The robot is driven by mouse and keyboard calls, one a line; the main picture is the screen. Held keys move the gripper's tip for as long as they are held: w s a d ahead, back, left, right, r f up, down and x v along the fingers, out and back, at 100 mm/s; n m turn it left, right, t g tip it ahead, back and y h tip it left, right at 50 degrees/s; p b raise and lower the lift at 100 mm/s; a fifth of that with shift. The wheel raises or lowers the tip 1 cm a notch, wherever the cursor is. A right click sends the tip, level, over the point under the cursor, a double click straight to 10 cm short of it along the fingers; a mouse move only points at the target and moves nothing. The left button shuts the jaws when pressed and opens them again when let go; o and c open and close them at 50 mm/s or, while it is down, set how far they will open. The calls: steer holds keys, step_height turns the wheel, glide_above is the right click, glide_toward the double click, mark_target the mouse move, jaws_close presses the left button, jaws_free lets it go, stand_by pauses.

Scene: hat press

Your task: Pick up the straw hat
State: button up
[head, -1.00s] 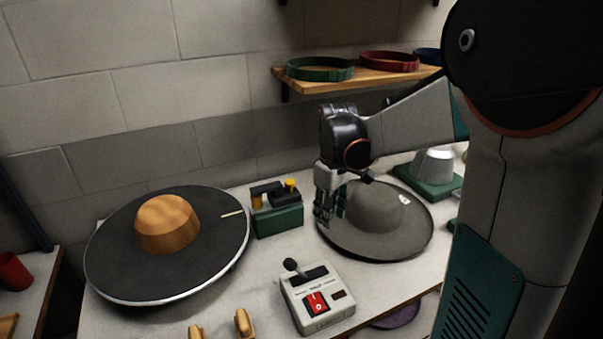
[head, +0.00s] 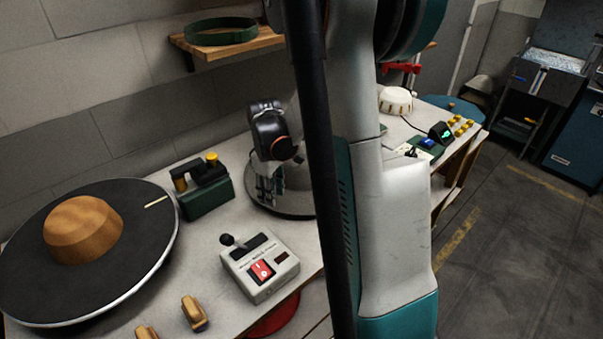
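My gripper (head: 269,188) points down over the left part of a grey wide-brimmed hat (head: 292,206) on the bench. Its fingers are small and dark here, and I cannot tell their gap or whether they touch the brim. My own arm hides most of this hat. No hat with a plain straw weave can be made out. A dark disc (head: 140,243) with a tan wooden crown-shaped block (head: 82,229) lies at the left.
Two wooden-handled pieces lie at the front edge. A shelf (head: 230,45) holds a green band (head: 221,30). Open floor (head: 500,270) lies right.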

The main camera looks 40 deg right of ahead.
steer(key=f+b, duration=0.2)
steer(key=f, duration=0.3)
steer(key=shift+a+f, duration=0.1)
steer(key=shift+a, duration=0.1)
steer(key=shift+s, duration=0.1)
steer(key=shift+c, duration=0.4)
jaws_close()
